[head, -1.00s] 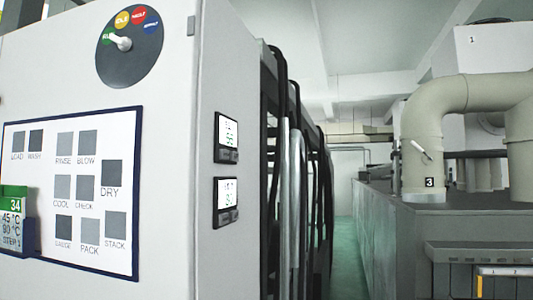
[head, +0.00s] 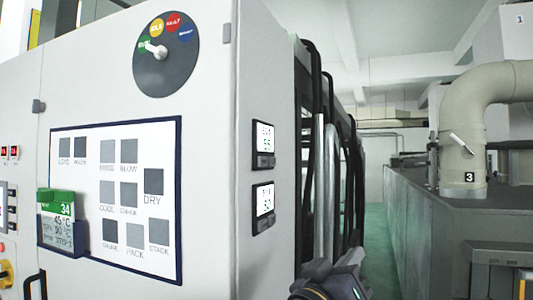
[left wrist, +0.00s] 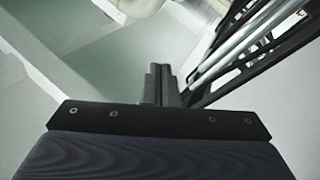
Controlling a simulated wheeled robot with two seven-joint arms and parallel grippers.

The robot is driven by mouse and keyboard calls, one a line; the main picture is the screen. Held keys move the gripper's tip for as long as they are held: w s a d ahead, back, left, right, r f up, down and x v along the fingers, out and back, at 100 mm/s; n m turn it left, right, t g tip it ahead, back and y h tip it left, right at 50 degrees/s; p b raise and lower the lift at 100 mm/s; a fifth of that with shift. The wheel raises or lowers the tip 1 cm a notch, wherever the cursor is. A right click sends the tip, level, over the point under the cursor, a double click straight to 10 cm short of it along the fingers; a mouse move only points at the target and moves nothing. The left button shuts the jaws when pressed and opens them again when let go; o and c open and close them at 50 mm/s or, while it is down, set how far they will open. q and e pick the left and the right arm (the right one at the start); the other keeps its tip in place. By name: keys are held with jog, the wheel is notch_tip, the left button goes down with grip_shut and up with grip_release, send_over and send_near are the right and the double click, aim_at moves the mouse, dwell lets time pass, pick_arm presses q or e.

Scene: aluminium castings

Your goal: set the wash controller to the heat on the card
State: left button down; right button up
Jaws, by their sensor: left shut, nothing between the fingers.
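A card with a green top (head: 60,215) sits in a holder on the cabinet front at the left; it reads 34, with lines that look like 45 °C and 90 °C. Two small dark-framed controllers with lit displays are on the cabinet's side face, an upper one (head: 264,145) and a lower one (head: 263,208). Their digits and labels are too small to read surely, so I cannot tell which is for the wash. My left gripper (head: 332,283) is at the bottom edge, below and right of the lower controller, apart from it. In the left wrist view its fingers (left wrist: 160,84) are shut and empty.
A board with grey squares (head: 170,262) and a dial with coloured spots (head: 166,55) are on the cabinet front. Dark and silver pipes (head: 331,180) stand just behind the controllers. A green-floored aisle (head: 376,240) lies open before a grey machine (head: 430,215).

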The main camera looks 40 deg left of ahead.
aim_at(263, 162)
pick_arm(q)
notch_tip(263, 162, up, 16)
jog(key=a+n+g+y+p, duration=0.1)
jog(key=n+g+y, duration=0.4)
jog(key=n+y, duration=0.6)
jog(key=s+a+n+g+y+p, duration=0.1)
jog(key=n+g+y+p, duration=0.3)
jog(key=n+y, duration=0.8)
jog(key=shift+s+a+f+n+g, duration=0.15)
jog(key=shift+a+n+g, duration=0.2)
jog(key=shift+g, duration=0.85)
jog(key=shift+a, duration=0.1)
jog(key=s+a+b, duration=0.2)
jog(key=a, duration=0.6)
jog(key=shift+a, duration=0.15)
jog(key=shift+a, duration=0.1)
jog(key=shift+s+a+b, duration=0.1)
jog(key=shift+a+b, duration=0.25)
